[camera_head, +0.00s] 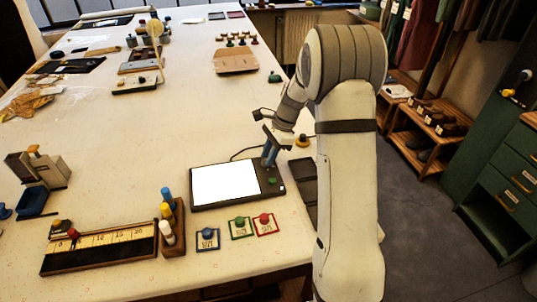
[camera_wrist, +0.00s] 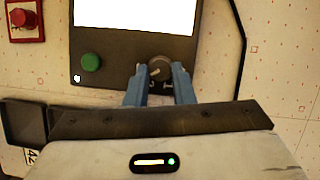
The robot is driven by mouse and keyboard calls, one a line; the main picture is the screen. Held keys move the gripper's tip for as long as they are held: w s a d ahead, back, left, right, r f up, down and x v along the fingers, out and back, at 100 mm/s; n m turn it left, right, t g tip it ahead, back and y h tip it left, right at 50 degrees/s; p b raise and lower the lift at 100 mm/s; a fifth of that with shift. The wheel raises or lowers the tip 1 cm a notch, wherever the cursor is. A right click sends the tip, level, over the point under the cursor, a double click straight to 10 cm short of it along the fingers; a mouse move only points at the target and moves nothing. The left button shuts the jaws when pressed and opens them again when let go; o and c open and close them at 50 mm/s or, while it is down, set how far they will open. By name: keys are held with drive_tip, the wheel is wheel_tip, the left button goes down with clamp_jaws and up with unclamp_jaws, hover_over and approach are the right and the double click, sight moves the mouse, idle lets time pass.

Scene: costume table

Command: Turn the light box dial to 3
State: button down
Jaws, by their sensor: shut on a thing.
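The light box (camera_head: 197,205) is a dark, flat box with a bright white lit panel, lying near the front right edge of the table. It also fills the top of the wrist view (camera_wrist: 112,46). Its dial (camera_wrist: 158,68) is a dark round knob with a pale pointer line. My gripper (camera_wrist: 158,78) has its two blue fingers on either side of the dial and is shut on it. In the head view my gripper (camera_head: 268,160) reaches the box's right end, and the dial is hidden there. The dial's scale marks are mostly covered by the fingers, so I cannot read the setting.
A green button (camera_wrist: 91,62) sits beside the dial on the box. Cards with blue, green (camera_head: 240,226) and red knobs lie in front of the box. A marker stand (camera_head: 174,238) is to the left. A black cable (camera_wrist: 241,60) runs past the box. Dark trays (camera_wrist: 24,122) lie nearby.

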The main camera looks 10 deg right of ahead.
drive_tip(key=m+t, duration=0.1)
drive_tip(key=m, duration=0.3)
drive_tip(key=m+t, duration=0.1)
drive_tip(key=m, duration=0.1)
drive_tip(key=shift+s+t+p, duration=0.3)
drive_tip(key=shift+p, duration=0.05)
drive_tip(key=shift+m, duration=0.3)
drive_tip(key=shift+a, duration=0.1)
drive_tip(key=c, duration=1.3)
unclamp_jaws()
drive_tip(key=shift+o, duration=0.2)
drive_tip(key=v, duration=0.7)
drive_tip(key=shift+r+h+b, duration=0.3)
drive_tip(key=shift+r+b, duration=0.05)
drive_tip(key=shift+r, duration=0.05)
